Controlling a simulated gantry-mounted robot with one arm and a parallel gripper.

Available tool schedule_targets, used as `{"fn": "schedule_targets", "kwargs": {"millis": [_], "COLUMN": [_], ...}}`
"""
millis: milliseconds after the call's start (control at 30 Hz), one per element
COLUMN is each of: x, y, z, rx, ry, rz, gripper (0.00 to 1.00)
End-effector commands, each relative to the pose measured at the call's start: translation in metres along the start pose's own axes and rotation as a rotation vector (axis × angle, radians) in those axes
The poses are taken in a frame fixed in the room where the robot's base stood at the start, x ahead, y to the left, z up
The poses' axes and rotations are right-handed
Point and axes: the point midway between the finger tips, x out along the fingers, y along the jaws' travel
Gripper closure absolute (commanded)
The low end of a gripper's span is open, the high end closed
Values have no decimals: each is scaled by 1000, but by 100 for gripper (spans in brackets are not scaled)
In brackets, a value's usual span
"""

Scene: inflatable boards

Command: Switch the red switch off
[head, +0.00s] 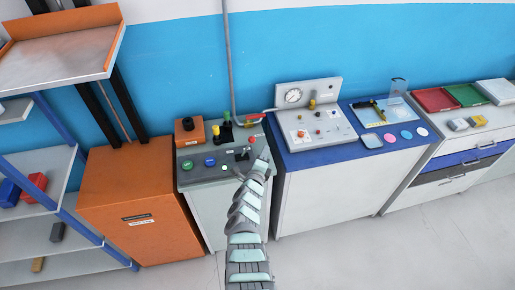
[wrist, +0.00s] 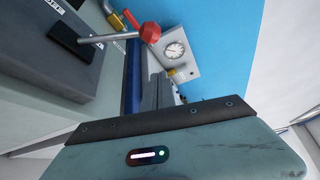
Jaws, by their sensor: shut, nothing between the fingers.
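The red switch is a metal lever with a red knob (wrist: 150,32), rising from a dark grey box in the wrist view. In the head view its small red knob (head: 252,139) shows at the right edge of the grey control cabinet (head: 200,175). My gripper (head: 265,155) is at that right edge, just in front of and below the knob. In the wrist view my gripper's fingers (wrist: 160,92) are shut and empty. They lie below and slightly right of the red knob, with a visible gap in the picture.
A blue-topped bench (head: 290,158) with a gauge panel (head: 315,125) stands right of the cabinet. On the cabinet are green and blue buttons, joysticks and an orange box (head: 189,134). A red-and-yellow pipe valve (head: 253,118) is behind. An orange cabinet (head: 140,200) stands left.

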Motion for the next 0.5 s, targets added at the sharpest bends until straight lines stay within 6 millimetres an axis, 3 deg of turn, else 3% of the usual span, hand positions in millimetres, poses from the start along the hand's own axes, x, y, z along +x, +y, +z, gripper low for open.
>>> {"fn": "schedule_targets", "kwargs": {"millis": [367,500], "x": [40,32], "y": [6,-2], "z": [-2,19], "rx": [0,1], "ry": [1,-1], "rz": [-1,4], "gripper": [100,100]}}
